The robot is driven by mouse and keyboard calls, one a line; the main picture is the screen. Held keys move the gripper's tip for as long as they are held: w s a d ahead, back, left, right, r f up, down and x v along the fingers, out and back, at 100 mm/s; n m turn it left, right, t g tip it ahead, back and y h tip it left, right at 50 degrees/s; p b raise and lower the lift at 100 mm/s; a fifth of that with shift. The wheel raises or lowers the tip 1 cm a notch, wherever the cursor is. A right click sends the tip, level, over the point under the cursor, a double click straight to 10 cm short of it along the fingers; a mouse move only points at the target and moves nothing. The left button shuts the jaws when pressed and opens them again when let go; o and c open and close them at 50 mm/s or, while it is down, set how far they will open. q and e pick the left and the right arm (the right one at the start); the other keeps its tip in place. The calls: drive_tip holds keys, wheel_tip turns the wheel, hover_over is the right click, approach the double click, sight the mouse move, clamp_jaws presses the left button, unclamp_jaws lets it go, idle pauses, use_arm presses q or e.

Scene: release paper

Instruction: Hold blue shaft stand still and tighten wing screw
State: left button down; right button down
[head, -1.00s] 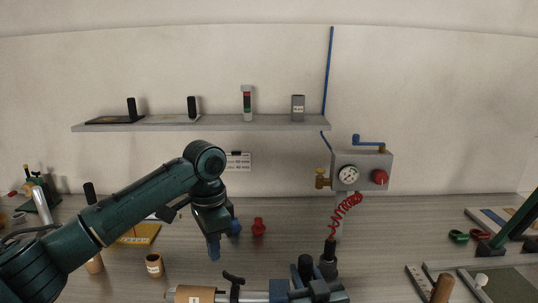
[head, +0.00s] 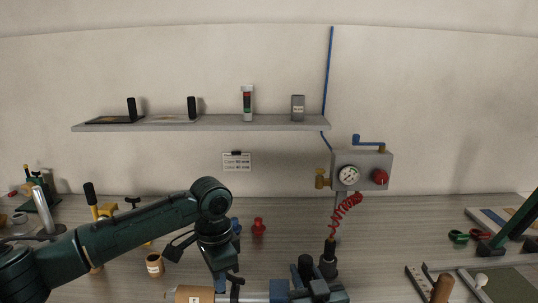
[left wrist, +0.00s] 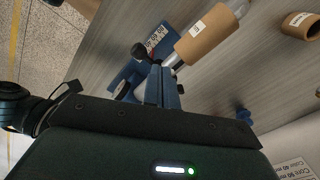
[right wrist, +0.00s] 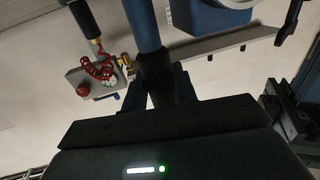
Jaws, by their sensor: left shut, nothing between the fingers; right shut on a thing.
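The blue shaft stand (head: 279,291) is at the bottom of the head view, carrying a silver shaft (head: 255,296) with a cardboard core (head: 190,295). A black winged part (head: 235,279), apparently the wing screw, rises above the shaft. My left gripper (head: 221,291) points down beside it; its fingers are shut and empty. In the left wrist view my left gripper (left wrist: 161,85) is near the shaft, blue parts and a black knob (left wrist: 138,50); contact is unclear. In the right wrist view my right gripper (right wrist: 156,88) is shut on a blue post with a dark lower part (right wrist: 144,25), apparently the stand's.
A black air tool (head: 328,262) on a red coiled hose stands right of the stand. A loose cardboard core (head: 154,265), a blue piece (head: 235,226) and a red piece (head: 258,228) are on the table.

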use_arm(q)
drive_tip(key=shift+w+d, duration=0.35)
drive_tip(key=shift+w, duration=0.1)
idle(1.1)
drive_tip(key=shift+w+a+f, duration=0.1)
drive_tip(key=shift+w+a, duration=0.1)
drive_tip(key=shift+a, duration=0.05)
idle(0.4)
drive_tip(key=shift+w+a, duration=0.2)
drive_tip(key=shift+w, duration=0.15)
drive_tip(key=shift+w+a, duration=0.1)
drive_tip(key=shift+w, duration=0.2)
drive_tip(key=shift+w, duration=0.25)
drive_tip(key=shift+a, duration=0.1)
drive_tip(key=shift+a, duration=0.35)
wheel_tip(320, 180, up, 6)
idle(0.6)
